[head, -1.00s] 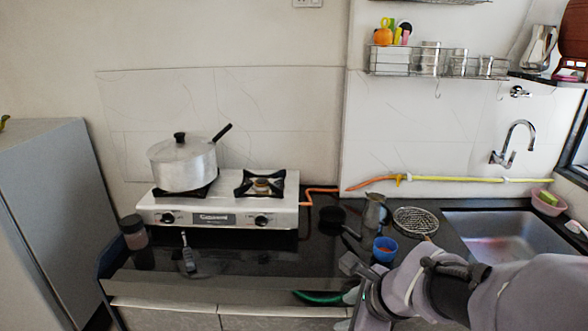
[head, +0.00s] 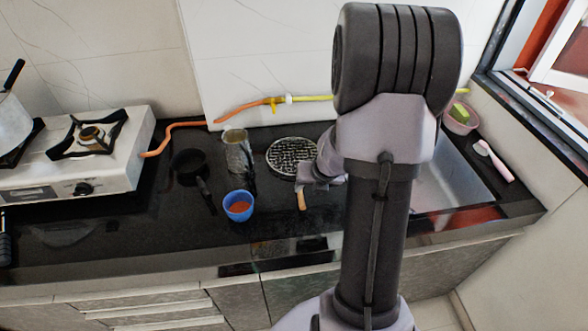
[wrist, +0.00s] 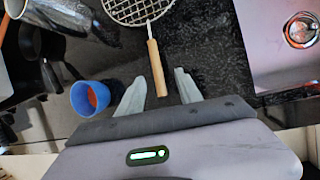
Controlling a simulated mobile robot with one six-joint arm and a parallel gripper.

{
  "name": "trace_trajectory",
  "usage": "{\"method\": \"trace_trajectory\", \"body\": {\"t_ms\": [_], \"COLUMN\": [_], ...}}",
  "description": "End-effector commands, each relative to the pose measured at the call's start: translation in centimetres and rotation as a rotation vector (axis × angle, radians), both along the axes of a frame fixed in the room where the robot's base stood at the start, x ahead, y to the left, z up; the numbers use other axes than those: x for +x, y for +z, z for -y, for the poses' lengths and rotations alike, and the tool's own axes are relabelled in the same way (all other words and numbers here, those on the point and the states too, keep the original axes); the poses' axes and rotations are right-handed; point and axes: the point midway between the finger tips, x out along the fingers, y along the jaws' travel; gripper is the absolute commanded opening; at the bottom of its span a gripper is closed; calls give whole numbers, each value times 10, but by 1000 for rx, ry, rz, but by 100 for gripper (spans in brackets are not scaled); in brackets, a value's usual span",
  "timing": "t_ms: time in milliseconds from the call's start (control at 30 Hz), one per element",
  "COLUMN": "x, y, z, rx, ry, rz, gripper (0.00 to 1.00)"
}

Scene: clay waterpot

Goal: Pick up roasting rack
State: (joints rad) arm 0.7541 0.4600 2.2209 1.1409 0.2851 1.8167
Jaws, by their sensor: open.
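The roasting rack (head: 291,156) is a round wire grid with a wooden handle (head: 301,199). It lies on the black counter left of the sink, with the handle towards the front edge. In the wrist view the grid (wrist: 135,8) is at the top and cut off by the frame edge. The wooden handle (wrist: 157,68) points down between the two pale fingers. My gripper (wrist: 158,85) is open, its fingers either side of the handle's end and apart from it. In the head view my arm hides most of the gripper.
A blue cup (head: 238,206) with reddish contents, a metal jug (head: 238,153) and a dark pan (head: 190,165) stand left of the rack. The sink (head: 455,175) is at right. The stove (head: 75,155) is at far left. Bare counter lies in front of the rack.

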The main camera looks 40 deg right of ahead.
Motion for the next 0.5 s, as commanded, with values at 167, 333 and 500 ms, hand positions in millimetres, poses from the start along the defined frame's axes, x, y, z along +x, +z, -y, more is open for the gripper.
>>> {"method": "trace_trajectory", "body": {"t_ms": [167, 333, 500], "x": [9, 25, 36], "y": [-18, -42, -62], "z": [1, 0, 2], "rx": [-1, 0, 0], "ry": [2, 3, 2], "rz": [1, 1, 0], "gripper": [42, 42, 42]}}
